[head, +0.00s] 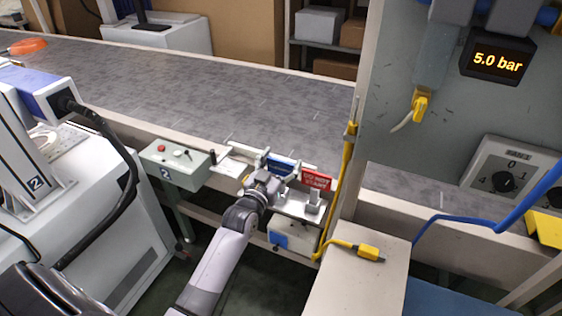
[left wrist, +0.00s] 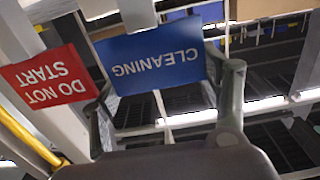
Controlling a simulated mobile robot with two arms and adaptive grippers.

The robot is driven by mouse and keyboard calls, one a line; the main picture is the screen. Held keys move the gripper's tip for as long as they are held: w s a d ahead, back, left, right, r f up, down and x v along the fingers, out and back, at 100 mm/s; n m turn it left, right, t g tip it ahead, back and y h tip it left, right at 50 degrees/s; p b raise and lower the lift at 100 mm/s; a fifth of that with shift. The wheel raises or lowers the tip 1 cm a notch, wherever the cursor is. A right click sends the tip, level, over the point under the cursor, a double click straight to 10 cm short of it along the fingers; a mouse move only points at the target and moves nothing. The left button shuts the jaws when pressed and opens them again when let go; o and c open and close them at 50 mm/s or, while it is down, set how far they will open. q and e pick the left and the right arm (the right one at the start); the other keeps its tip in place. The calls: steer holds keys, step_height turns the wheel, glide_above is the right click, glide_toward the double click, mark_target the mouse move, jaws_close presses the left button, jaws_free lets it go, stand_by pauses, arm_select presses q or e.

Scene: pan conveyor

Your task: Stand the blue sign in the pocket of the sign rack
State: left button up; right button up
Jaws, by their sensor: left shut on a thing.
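The blue sign (head: 281,162) is mostly hidden behind my left gripper (head: 266,178) in the head view. In the left wrist view the blue sign (left wrist: 152,54) reads CLEANING upside down, between the two fingers of the left gripper (left wrist: 170,85). The gripper is shut on it. A grey metal piece that looks like the sign rack (head: 293,206) is just right of and below the gripper; its pocket cannot be made out. The red DO NOT START sign (head: 316,179) is to the right of the blue one and also shows in the left wrist view (left wrist: 46,77). My right gripper is not in view.
The conveyor (head: 200,85) runs behind the signs. A grey-green control box (head: 177,165) stands left of the gripper.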

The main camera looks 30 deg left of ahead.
arm_select(q)
steer(key=shift+f, duration=0.15)
steer(key=o, duration=1.7)
steer(key=shift+c, duration=0.2)
steer(key=s, duration=1.2)
steer(key=shift+d, duration=0.4)
